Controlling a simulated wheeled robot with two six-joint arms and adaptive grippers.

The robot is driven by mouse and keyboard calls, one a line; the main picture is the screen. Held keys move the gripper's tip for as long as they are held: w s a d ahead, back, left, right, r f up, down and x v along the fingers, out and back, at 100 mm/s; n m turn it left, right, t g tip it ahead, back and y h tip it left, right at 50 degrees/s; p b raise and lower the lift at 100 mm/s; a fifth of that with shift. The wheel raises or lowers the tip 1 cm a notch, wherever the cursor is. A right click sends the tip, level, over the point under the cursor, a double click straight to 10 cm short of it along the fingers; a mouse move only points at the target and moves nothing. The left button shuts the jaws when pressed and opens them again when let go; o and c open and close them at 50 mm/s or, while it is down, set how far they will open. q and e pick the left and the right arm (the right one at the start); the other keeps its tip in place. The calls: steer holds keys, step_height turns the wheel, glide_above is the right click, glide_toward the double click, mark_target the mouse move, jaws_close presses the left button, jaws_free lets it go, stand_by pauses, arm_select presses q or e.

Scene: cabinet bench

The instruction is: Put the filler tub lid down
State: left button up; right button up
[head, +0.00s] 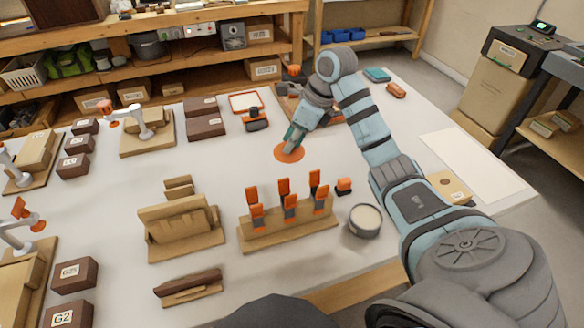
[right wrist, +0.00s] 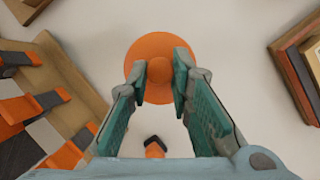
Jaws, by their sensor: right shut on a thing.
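The filler tub lid is an orange disc (head: 281,155) with a round knob, at the middle of the white bench top. It also shows in the right wrist view (right wrist: 148,45), with its knob between the fingertips. My right gripper (head: 291,147) reaches down from above and is shut on the lid's knob; its teal finger pads (right wrist: 163,70) flank the knob. I cannot tell whether the lid touches the bench or hangs just above it. The open round tub (head: 365,221) with pale filler stands nearer me, to the right of the clamp rack. My left gripper is not in view.
A wooden rack (head: 290,232) with several orange-handled clamps stands in front of the lid. Dark wooden blocks (head: 206,127), an orange-edged tray (head: 246,102) and a small orange-and-black item (head: 256,120) lie behind and left. Bare bench surrounds the lid.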

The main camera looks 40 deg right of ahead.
step_height(320, 180, down, 9)
steer(key=shift+d+r+b, duration=0.1)
steer(key=shift+b, duration=0.35)
steer(key=o, duration=0.8)
steer(key=shift+o, duration=0.2)
steer(key=p+v, duration=0.2)
steer(key=v, duration=1)
steer(key=shift+s, duration=0.15)
